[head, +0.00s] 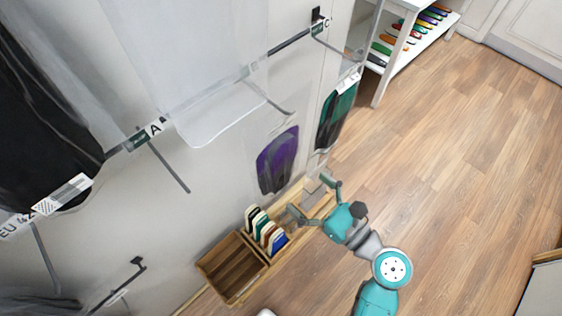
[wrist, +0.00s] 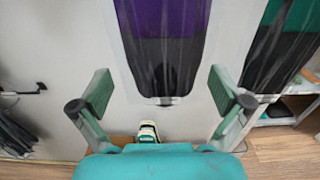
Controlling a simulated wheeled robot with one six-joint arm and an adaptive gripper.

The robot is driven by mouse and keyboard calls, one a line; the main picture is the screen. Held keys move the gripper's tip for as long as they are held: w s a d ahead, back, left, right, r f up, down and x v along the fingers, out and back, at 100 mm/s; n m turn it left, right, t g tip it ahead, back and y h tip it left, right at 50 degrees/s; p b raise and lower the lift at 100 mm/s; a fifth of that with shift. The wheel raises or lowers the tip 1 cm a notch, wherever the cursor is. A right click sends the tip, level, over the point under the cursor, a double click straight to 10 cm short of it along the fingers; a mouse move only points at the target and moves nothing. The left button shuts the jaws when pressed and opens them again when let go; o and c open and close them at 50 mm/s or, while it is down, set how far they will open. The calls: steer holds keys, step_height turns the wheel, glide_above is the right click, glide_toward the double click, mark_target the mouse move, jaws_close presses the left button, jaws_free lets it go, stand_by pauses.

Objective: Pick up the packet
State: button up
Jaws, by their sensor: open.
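A purple and black packet (head: 277,160) hangs against the pale wall in the head view. In the wrist view the purple packet (wrist: 166,30) is upright ahead, between and beyond my fingers, with its top cut off by the frame. A green and black packet (head: 336,115) hangs to its right, and part of this green packet (wrist: 290,32) shows at the wrist view's upper right. My gripper (head: 311,196) is open, its fingers wide apart and nothing between them. It is in front of the wall, at the lower right of the purple packet in the head view. The wrist view shows my gripper (wrist: 161,92) apart from the packet.
Metal hooks (head: 168,168) stick out from the wall. A white shelf (head: 395,62) with coloured items stands at the back. The wooden floor (head: 460,150) at right is clear.

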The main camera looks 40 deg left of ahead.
mark_target(284, 169)
steer(key=shift+w+a+f, duration=0.1)
steer(key=shift+w+a, duration=0.1)
steer(key=shift+a, duration=1.05)
steer(key=shift+w+a+f, duration=0.1)
steer(key=shift+w+a, duration=0.1)
steer(key=shift+a, duration=1.1)
steer(key=shift+w+a+f, duration=0.1)
steer(key=shift+w+a, duration=0.1)
steer(key=shift+a, duration=1.05)
steer(key=shift+c, duration=0.3)
steer(key=c, duration=1)
